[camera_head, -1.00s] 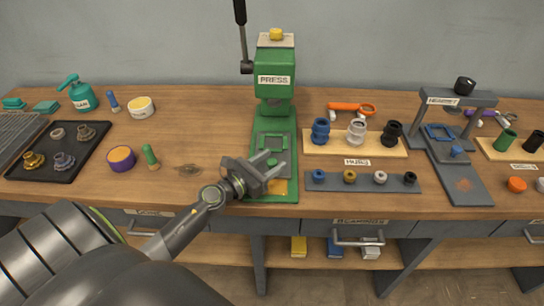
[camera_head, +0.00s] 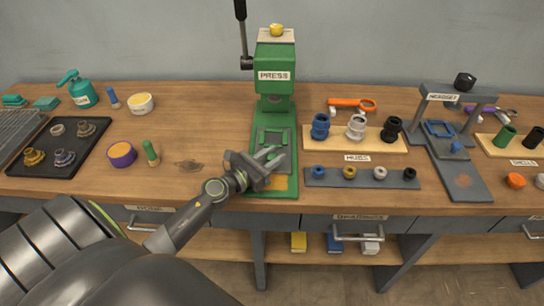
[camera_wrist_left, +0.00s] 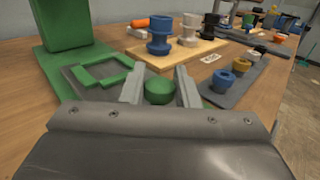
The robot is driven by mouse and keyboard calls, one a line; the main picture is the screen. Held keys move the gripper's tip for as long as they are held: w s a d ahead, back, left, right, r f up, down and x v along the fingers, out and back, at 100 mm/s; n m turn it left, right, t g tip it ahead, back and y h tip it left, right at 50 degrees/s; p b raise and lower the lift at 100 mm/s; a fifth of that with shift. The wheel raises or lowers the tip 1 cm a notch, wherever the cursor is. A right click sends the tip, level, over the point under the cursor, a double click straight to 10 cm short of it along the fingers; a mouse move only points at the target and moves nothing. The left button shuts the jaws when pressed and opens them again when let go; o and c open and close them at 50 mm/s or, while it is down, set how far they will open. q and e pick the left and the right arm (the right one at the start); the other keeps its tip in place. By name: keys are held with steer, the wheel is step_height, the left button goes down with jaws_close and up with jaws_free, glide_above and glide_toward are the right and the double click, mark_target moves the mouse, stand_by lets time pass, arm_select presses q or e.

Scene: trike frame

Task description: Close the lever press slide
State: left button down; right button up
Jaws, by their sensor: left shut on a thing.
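The green lever press (camera_head: 276,58) stands upright at the back middle of the bench, with its dark lever (camera_head: 241,28) raised on its left side. Its slide, a green square frame on a grey plate (camera_head: 272,137), lies on the base in front of the press head. My left gripper (camera_head: 271,156) reaches in from the left over the front of the slide. In the left wrist view, its pale fingers (camera_wrist_left: 160,90) are on either side of the round green slide knob (camera_wrist_left: 160,92), and it is shut on the knob. The fingers partly hide the knob in the head view. My right gripper is out of view.
A hubs board (camera_head: 356,144) and a dark strip with small rings (camera_head: 362,183) lie right of the press. A green-capped stick (camera_head: 151,153) and a purple tub (camera_head: 122,154) stand left. The bench front edge runs under my left arm.

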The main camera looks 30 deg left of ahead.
mark_target(273, 143)
arm_select(q)
steer(key=w+a+b, duration=0.1)
steer(key=w, duration=0.1)
steer(key=w+a+b, duration=0.1)
steer(key=w, duration=0.1)
steer(key=w+a, duration=0.2)
steer(key=shift+w+f+b, duration=0.15)
steer(key=shift+w+b, duration=0.1)
steer(key=shift+b, duration=0.15)
steer(key=shift+w+a, duration=0.15)
steer(key=shift+r, duration=0.3)
steer(key=c, duration=1.5)
jaws_free()
steer(key=o, duration=0.4)
steer(key=shift+w+f, duration=0.1)
